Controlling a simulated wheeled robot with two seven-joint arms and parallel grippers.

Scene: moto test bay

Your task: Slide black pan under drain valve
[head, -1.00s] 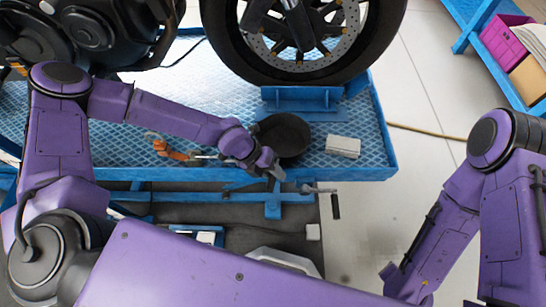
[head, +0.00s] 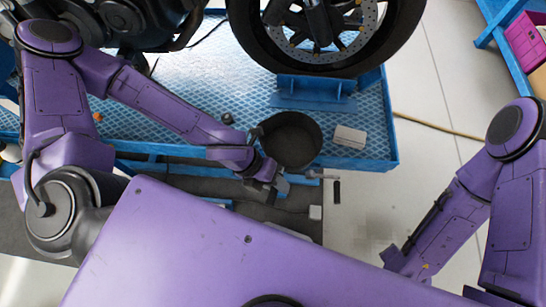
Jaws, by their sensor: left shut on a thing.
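The round black pan (head: 291,139) is at the front edge of the blue lift platform in the head view, below the motorcycle wheel. It overlaps the platform's front edge in the picture; I cannot tell whether it is raised. My left gripper (head: 264,168) is at the pan's near left side, shut on its rim. The dark engine (head: 131,20) is at the top left, cut off by the frame. I cannot make out the drain valve. My right arm comes in at the right, but its gripper is not in view.
The blue platform (head: 375,150) has a pale block (head: 350,136) right of the pan and a wheel chock (head: 315,90) behind it. A small dark item (head: 227,118) lies left of the pan. A crank handle (head: 336,190) sticks out in front.

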